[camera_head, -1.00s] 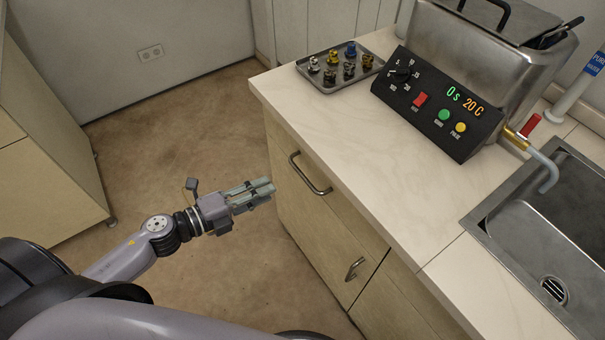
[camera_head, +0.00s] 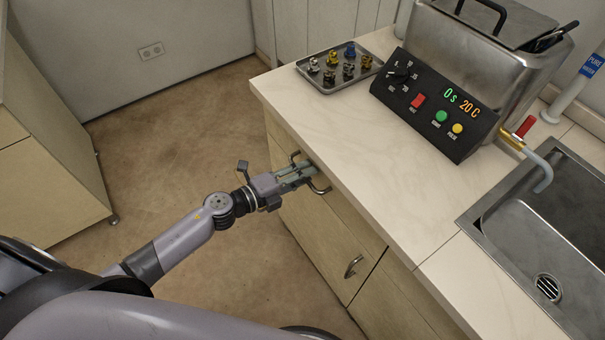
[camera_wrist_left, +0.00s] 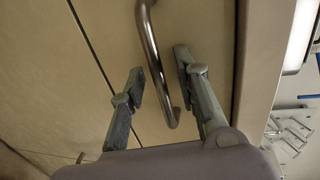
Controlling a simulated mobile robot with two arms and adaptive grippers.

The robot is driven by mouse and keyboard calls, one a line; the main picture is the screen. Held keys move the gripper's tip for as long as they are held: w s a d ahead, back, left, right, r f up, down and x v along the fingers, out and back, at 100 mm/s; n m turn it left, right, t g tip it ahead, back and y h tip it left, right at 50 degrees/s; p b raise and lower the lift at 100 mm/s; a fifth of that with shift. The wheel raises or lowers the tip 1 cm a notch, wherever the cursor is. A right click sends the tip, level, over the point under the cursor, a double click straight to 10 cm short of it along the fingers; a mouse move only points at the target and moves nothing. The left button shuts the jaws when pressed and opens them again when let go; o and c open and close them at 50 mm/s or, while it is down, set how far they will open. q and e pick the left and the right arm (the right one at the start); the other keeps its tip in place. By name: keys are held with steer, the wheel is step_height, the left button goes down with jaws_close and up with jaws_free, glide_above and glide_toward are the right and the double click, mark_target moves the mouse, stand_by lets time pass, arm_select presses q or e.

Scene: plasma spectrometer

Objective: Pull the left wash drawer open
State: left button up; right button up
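The left wash drawer (camera_head: 345,213) is a light wood front under the counter, and it looks closed. Its curved metal handle (camera_head: 322,189) is partly hidden behind my left gripper (camera_head: 312,171). In the left wrist view the handle (camera_wrist_left: 153,48) runs between the two spread fingers of my left gripper (camera_wrist_left: 157,72). The gripper is open, with a finger on each side of the bar and gaps still showing. I cannot tell whether either finger touches the handle. My right gripper is not in view.
A cupboard door below has a small handle (camera_head: 353,266). On the counter (camera_head: 385,185) stand a tray of small parts (camera_head: 318,84), a steel bath with a control panel (camera_head: 435,105) and a sink (camera_head: 545,235). The floor (camera_head: 165,155) to the left is clear.

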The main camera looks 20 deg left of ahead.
arm_select(q)
steer(key=shift+c, duration=0.5)
jaws_close()
stand_by(0.3)
